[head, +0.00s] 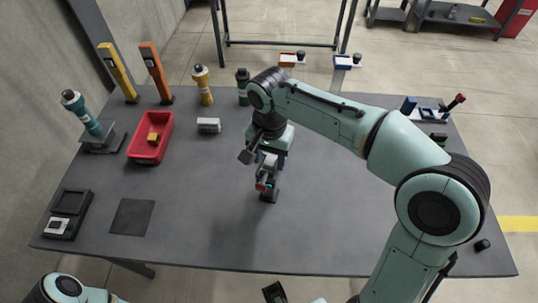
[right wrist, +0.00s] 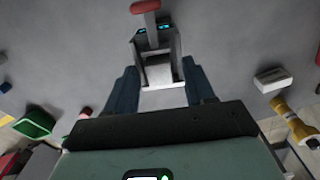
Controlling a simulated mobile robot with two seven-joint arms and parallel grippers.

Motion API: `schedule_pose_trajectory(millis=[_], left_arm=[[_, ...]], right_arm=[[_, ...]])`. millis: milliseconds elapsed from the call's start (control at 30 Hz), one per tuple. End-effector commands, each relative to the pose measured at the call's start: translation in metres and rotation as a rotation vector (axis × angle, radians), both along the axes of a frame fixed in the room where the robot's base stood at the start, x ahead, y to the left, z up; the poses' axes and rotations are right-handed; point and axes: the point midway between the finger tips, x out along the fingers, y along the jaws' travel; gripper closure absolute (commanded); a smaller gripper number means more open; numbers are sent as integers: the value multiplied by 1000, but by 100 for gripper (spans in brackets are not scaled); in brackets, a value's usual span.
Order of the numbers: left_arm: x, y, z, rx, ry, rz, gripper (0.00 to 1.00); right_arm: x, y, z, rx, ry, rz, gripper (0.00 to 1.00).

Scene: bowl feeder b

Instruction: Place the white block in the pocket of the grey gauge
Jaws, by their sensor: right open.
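The grey gauge (head: 269,194) stands near the middle of the table, with a red-tipped lever. In the right wrist view the gauge (right wrist: 174,46) shows its grey frame, small cyan lights and the red lever end. A white block (right wrist: 158,72) appears inside that frame, between my fingers; I cannot tell whether it is fully seated. My right gripper (head: 268,166) is directly over the gauge, pointing down. Its dark fingers are open on either side in the right wrist view (right wrist: 160,72). In the head view the gripper hides most of the block.
A red tray (head: 138,151) with a yellow block stands at left. A pale box (head: 208,125) and a yellow cylinder (head: 203,88) are behind. A black device (head: 67,214) and a dark mat (head: 131,217) lie front left. The table's front middle is clear.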

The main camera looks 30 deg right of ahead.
Motion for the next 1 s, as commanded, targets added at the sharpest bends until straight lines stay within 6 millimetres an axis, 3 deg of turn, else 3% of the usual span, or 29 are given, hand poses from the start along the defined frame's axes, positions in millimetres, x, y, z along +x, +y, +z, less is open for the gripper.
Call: schedule_pose_trajectory(millis=[500,700,1000], left_arm=[[10,0,27,-1,-11,0,100],[12,0,33,0,-14,0,100],[12,0,33,0,-13,0,100]], right_arm=[[1,0,102,1,-2,0,46],[0,0,121,0,0,0,46],[0,0,123,0,0,0,46]])
